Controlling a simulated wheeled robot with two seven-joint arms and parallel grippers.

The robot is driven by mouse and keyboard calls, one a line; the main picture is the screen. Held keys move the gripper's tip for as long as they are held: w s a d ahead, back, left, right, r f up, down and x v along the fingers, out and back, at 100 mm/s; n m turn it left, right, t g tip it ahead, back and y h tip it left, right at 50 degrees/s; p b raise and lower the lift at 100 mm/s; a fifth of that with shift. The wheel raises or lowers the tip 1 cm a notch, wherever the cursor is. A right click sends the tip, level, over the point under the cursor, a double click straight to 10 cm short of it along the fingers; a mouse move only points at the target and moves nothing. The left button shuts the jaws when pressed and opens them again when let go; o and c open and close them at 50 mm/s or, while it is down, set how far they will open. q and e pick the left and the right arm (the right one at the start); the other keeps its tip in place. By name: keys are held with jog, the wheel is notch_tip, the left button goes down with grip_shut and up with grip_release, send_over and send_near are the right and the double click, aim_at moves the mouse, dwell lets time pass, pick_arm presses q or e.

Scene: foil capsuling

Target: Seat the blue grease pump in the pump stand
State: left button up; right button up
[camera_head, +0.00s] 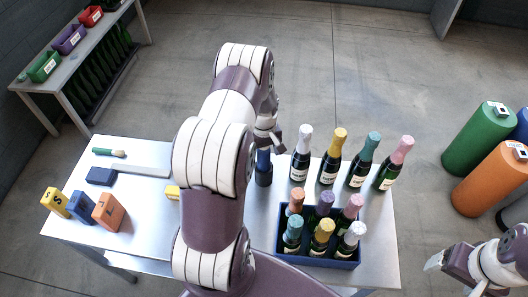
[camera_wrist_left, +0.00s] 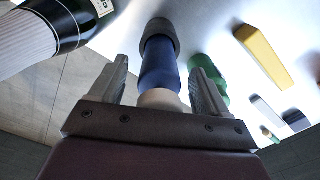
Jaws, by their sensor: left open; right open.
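The blue grease pump (camera_head: 264,160) stands upright on the table, left of the bottles, partly hidden by my left arm. Its lower end is in a dark, cup-like piece (camera_head: 263,179), which looks like the pump stand. In the left wrist view the blue body (camera_wrist_left: 160,65) lies between my open left fingers, with a pale end near the palm and the dark grey piece (camera_wrist_left: 162,28) at the far end. My left gripper (camera_head: 269,138) is at the top of the pump; no finger clearly touches it. My right gripper (camera_head: 436,262) is open and empty, off the table's right side.
Several foil-topped bottles (camera_head: 301,158) stand right of the pump. A blue crate (camera_head: 318,259) of bottles is in front of them. Yellow, blue and orange blocks (camera_head: 108,211), a brush (camera_head: 110,152) and a grey plate (camera_head: 142,170) lie at left. Large cylinders (camera_head: 481,138) stand far right.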

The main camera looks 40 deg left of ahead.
pick_arm(q)
notch_tip(320, 180, up, 11)
jog(key=b, duration=0.2)
jog(key=shift+b, duration=0.4)
jog(key=shift+r, duration=0.55)
